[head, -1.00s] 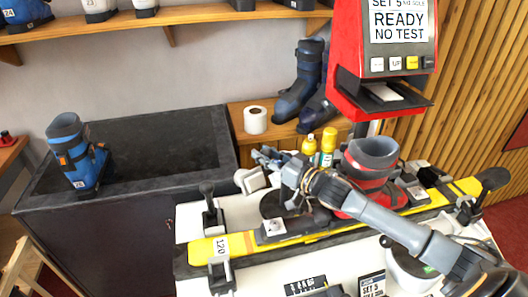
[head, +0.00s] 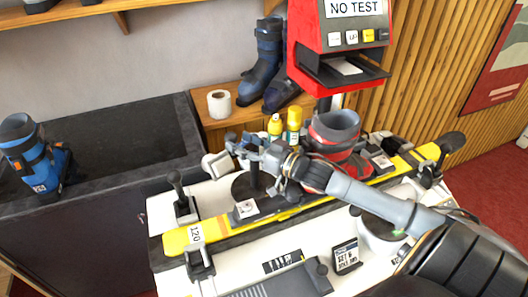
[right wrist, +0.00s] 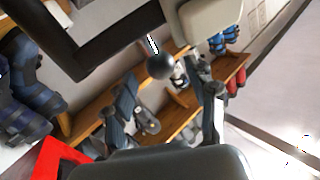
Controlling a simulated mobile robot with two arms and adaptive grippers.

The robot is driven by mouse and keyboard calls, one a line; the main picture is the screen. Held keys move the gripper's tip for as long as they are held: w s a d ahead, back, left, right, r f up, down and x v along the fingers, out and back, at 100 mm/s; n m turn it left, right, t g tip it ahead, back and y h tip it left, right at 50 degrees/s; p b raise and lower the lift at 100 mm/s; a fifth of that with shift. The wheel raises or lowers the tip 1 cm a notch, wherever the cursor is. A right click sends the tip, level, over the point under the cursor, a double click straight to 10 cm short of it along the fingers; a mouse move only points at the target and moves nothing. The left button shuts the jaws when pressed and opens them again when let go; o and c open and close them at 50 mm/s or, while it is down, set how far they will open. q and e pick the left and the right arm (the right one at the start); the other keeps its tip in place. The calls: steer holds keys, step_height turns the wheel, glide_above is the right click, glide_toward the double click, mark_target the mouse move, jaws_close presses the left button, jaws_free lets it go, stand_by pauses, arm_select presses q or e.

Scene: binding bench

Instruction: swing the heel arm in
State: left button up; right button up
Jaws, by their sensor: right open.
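My right gripper (head: 240,149) is open above the left half of the bench. A light grey pad (head: 217,164), which seems to belong to the heel arm, is just left of and below its fingertips. In the right wrist view, a black ball knob (right wrist: 160,66) appears between the spread fingers of the gripper (right wrist: 168,90). A beige pad (right wrist: 210,22) and a dark bar (right wrist: 95,48) lie beyond them. I cannot tell whether a finger touches the knob. My left gripper is not in view.
A yellow ski (head: 222,230) lies clamped along the bench, with a red and grey boot (head: 335,130) on it. A red test machine (head: 310,45) stands behind. Yellow-capped bottles (head: 294,122) stand behind my right arm. A dark counter (head: 110,140) is at left.

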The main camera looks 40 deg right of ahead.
steer(key=v, duration=0.8)
